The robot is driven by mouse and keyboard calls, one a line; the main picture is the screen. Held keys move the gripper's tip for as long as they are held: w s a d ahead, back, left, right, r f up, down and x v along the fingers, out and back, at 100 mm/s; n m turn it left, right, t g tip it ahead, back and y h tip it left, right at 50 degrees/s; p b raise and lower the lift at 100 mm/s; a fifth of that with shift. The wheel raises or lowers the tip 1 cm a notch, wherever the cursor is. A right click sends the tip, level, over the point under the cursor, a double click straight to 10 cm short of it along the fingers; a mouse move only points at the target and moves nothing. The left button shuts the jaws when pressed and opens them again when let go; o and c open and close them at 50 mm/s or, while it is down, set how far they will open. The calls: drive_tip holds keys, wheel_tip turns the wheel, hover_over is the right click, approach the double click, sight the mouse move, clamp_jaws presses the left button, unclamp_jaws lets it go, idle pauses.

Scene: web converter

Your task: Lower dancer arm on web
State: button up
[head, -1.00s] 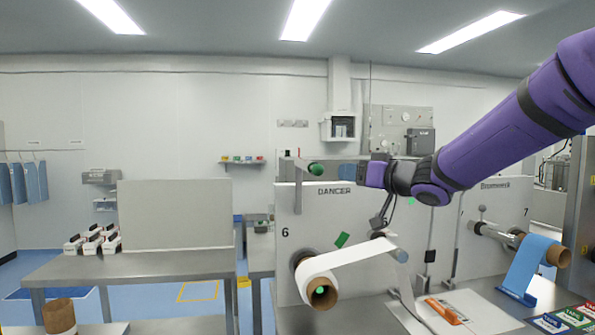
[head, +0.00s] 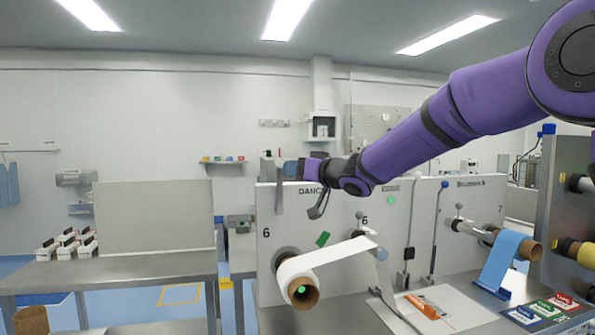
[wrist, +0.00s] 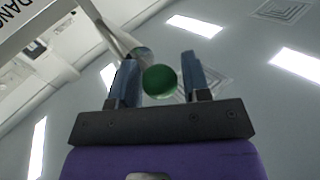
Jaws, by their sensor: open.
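My gripper (head: 277,169) is at the upper left of the white panel marked DANCER (head: 285,225). In the wrist view its two blue fingers (wrist: 162,76) stand open, with a green ball knob (wrist: 160,81) between them and a gap visible at its right. Contact with the left finger cannot be told. A pale bar (wrist: 112,35) runs up and left behind the knob. In the head view my gripper hides the knob. The white web (head: 338,254) stretches from the roll on a brown core (head: 303,292) to a small roller (head: 381,254), well below my gripper.
A blue web roll (head: 507,258) hangs at the right station. A grey table (head: 130,264) with white boxes stands at left. Open air lies between my gripper and the web.

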clamp_jaws()
drive_tip(key=shift+d, duration=0.15)
drive_tip(key=shift+w+d+m, duration=0.2)
drive_tip(key=shift+d+m, duration=0.2)
drive_tip(key=shift+d, duration=0.05)
drive_tip(key=w+d+f+m+t+h, duration=0.3)
drive_tip(key=d+f+m+t, duration=0.7)
drive_tip(key=m, duration=0.8)
drive_tip(key=shift+w+d+f, duration=0.6)
drive_tip(key=shift+d+f, duration=0.7)
drive_tip(key=shift+d, duration=1.1)
drive_tip(key=shift+m+t, duration=0.3)
